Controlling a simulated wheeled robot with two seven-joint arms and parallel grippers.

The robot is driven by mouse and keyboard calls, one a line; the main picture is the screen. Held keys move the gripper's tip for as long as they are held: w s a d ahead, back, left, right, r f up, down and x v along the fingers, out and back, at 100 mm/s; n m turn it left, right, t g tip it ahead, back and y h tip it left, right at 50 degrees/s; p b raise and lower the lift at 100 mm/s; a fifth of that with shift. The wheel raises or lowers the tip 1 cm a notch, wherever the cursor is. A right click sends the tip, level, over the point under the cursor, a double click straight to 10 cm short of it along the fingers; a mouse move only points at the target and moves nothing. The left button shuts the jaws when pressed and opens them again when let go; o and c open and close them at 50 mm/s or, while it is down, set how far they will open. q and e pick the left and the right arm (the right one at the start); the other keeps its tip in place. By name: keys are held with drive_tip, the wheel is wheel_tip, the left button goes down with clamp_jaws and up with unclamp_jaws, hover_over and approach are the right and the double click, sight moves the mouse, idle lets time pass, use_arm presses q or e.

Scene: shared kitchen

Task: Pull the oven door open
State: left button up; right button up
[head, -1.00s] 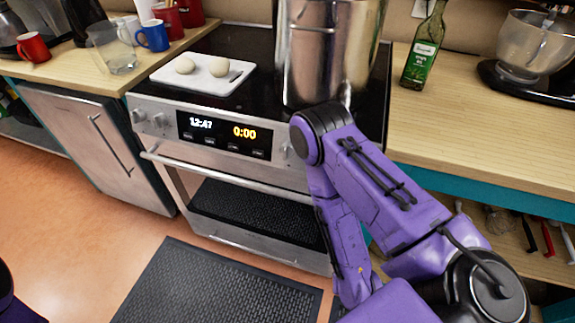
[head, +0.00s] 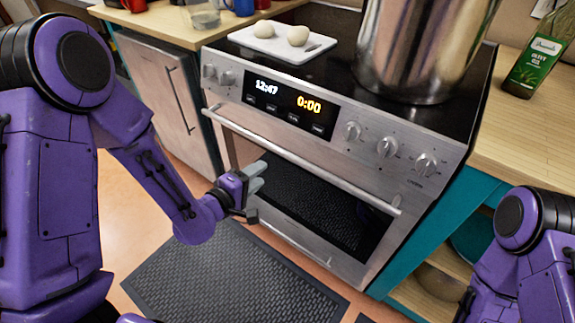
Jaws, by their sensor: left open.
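The oven (head: 330,140) is a steel range with a dark glass window in its door (head: 310,205). The door looks shut. Its long bar handle (head: 300,160) runs across the top of the door, slanting down to the right.
A large steel pot (head: 420,50) and a white board (head: 265,45) with two egg-like things stand on the stovetop. A green bottle (head: 537,60) is on the right counter. A dark mat (head: 230,275) lies on the floor before the oven. A cabinet (head: 165,90) adjoins at left.

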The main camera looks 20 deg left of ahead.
sight(281, 155)
use_arm(q)
drive_tip(key=shift+h, duration=0.4)
drive_tip(key=x, duration=0.3)
drive_tip(key=r+x, duration=0.1)
drive_tip(key=x, duration=0.3)
drive_tip(key=r+x, duration=0.1)
drive_tip(key=x, duration=0.2)
drive_tip(key=shift+w+d, duration=0.35)
drive_tip(key=shift+w, duration=0.2)
drive_tip(key=shift+f, duration=0.1)
clamp_jaws()
